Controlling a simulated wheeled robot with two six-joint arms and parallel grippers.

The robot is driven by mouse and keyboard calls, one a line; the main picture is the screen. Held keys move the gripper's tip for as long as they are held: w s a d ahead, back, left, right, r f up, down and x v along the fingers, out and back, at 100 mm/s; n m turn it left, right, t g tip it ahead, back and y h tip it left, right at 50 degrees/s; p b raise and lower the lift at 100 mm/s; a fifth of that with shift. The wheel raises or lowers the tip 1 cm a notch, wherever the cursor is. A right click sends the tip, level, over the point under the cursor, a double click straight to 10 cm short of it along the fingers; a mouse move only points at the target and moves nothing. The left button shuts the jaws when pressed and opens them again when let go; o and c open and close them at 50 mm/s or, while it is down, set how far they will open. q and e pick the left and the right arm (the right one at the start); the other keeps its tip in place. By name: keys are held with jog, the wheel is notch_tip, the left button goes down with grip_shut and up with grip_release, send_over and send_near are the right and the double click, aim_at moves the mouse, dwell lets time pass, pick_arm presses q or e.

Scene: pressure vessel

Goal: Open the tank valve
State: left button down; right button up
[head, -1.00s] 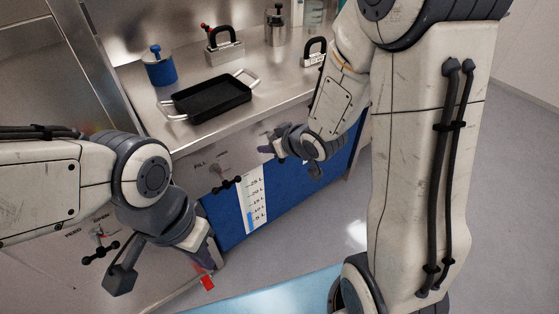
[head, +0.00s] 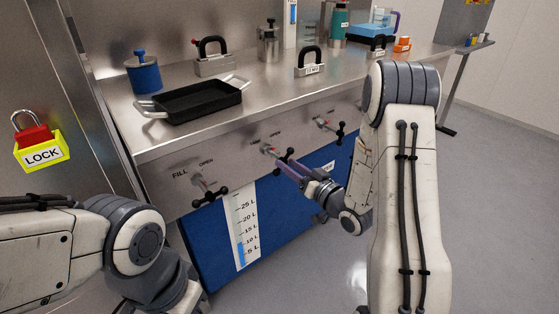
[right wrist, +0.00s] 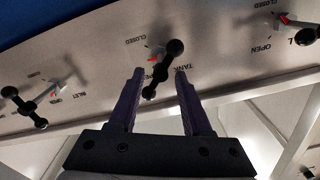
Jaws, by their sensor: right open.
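The tank valve (head: 283,156) is the middle handle on the steel front panel, a black bar with ball ends. In the right wrist view its handle (right wrist: 163,69) lies between the fingers, near the word TANK, with a red mark close to CLOSED. My right gripper (head: 284,168) is at this handle; its open fingers also show in the right wrist view (right wrist: 160,74), one on each side of the bar. I cannot tell whether they touch it. My left arm shows at the lower left, but its gripper is out of view.
The fill valve (head: 208,189) is to the left and another black-handled valve (head: 331,126) to the right. Below is a blue panel with a level gauge (head: 243,225). A black tray (head: 198,101) sits on the worktop. A padlock marked LOCK (head: 40,152) is at the left.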

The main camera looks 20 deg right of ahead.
aim_at(277, 157)
jog(key=x, duration=0.5)
